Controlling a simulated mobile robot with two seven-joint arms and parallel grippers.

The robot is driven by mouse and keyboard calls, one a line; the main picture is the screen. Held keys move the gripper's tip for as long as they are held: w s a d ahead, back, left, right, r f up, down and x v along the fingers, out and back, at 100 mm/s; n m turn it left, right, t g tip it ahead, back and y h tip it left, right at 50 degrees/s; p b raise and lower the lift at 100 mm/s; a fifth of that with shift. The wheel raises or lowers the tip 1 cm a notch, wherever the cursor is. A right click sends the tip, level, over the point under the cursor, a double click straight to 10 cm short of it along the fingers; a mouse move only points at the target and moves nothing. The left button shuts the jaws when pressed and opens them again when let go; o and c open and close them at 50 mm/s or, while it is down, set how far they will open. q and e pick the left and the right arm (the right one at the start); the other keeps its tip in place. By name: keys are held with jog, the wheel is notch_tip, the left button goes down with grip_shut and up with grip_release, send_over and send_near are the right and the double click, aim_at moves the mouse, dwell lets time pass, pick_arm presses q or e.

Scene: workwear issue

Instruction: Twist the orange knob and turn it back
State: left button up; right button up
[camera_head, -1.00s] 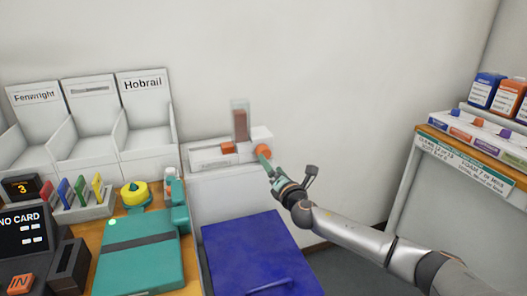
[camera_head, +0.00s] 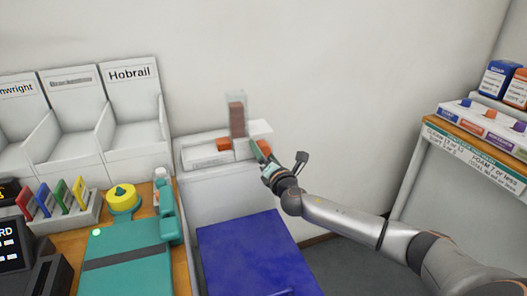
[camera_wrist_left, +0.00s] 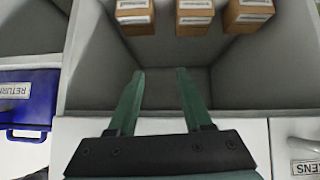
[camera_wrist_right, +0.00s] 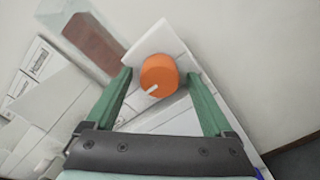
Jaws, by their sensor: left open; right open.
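The orange knob (camera_wrist_right: 159,76) sits on the side of a white dispenser (camera_head: 262,127) that has a clear upright tube. A white pointer mark on its face points to the lower left in the right wrist view. In the head view the knob (camera_head: 264,147) is partly covered by my right gripper (camera_head: 258,153). My right gripper (camera_wrist_right: 160,75) is open, with one green finger on each side of the knob. I see gaps between fingers and knob, but cannot tell the depth. My left gripper (camera_wrist_left: 159,71) is open and empty, facing a grey bin.
A second orange part (camera_head: 224,144) sits on the dispenser's front. A blue lidded box (camera_head: 245,255) stands below. Teal case (camera_head: 130,260), yellow button (camera_head: 123,197) and coloured cards (camera_head: 62,196) are left. Small cartons (camera_wrist_left: 194,16) lie in the bin. A shelf (camera_head: 470,150) stands right.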

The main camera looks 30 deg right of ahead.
jog(key=shift+c, duration=0.7)
jog(key=c, duration=1.2)
jog(key=shift+c, duration=0.2)
